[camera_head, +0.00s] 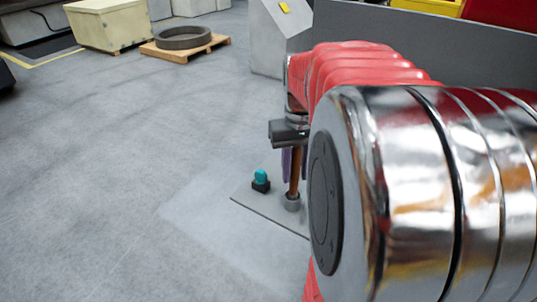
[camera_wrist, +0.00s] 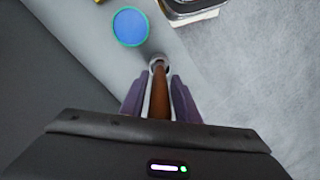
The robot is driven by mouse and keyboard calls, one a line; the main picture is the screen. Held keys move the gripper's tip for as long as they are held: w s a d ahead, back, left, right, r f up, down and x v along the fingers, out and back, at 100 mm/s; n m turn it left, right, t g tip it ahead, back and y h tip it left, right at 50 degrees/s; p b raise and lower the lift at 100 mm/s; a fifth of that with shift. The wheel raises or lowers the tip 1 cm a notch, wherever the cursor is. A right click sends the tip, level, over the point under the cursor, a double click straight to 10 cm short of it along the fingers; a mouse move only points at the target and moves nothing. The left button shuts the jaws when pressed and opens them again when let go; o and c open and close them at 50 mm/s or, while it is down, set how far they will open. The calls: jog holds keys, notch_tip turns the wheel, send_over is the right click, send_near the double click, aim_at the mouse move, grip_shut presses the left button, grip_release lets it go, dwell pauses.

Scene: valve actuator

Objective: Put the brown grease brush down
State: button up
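The brown grease brush (camera_head: 294,173) stands upright, its handle between the two purple fingers of my gripper (camera_head: 292,160). In the wrist view the brush (camera_wrist: 160,98) fills most of the space between the fingers, and my gripper (camera_wrist: 161,95) appears shut on it. The brush's lower end meets a small grey round holder (camera_head: 291,201) on the grey surface. Whether it rests on the bottom of the holder is hidden. My arm covers the area to the right in the head view.
A teal knob on a black base (camera_head: 260,181) stands just left of the brush; it shows from above as a blue disc (camera_wrist: 130,26). A shiny boxy object (camera_wrist: 190,8) is beyond. A pallet with a ring (camera_head: 184,42) and a crate (camera_head: 108,24) stand far back.

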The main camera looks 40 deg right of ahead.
aim_at(295, 149)
jog(key=shift+o, duration=1.1)
jog(key=shift+r, duration=0.1)
notch_tip(295, 149, up, 12)
jog(key=shift+r, duration=0.1)
jog(key=shift+a, duration=0.1)
jog(key=shift+a, duration=0.3)
jog(key=s+a+f+n+t, duration=0.2)
jog(key=a+f, duration=0.3)
jog(key=a, duration=0.6)
jog(key=s+a+f+n+t, duration=0.1)
jog(key=a+f+n+t, duration=0.2)
jog(key=a, duration=0.9)
notch_tip(295, 149, down, 2)
jog(key=shift+s+f+t, duration=0.1)
jog(key=shift+s+t, duration=0.2)
jog(key=shift+s, duration=0.05)
jog(key=shift+o, duration=0.3)
